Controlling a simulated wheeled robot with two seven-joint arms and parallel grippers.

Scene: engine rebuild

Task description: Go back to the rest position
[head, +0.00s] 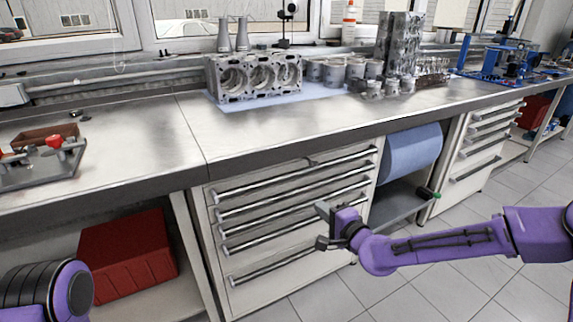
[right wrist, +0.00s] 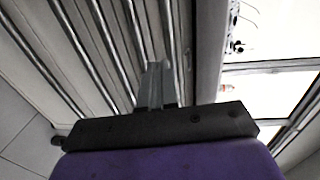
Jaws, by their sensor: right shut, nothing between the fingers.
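My right gripper (head: 324,226) is in front of the drawer cabinet, below the bench top, on a purple arm that comes in from the right. It holds nothing. In the right wrist view its fingers (right wrist: 156,86) are together, with the drawer fronts behind them. Whether it touches a drawer handle cannot be told. Part of my purple left arm (head: 45,290) shows at the lower left corner, and its gripper is out of view.
The drawer cabinet (head: 290,215) stands under the workbench (head: 140,135). An engine block (head: 255,77) and several cylinders (head: 335,72) stand on the bench. A red box (head: 127,257) is on the lower shelf at left. Tiled floor (head: 430,290) is open at right.

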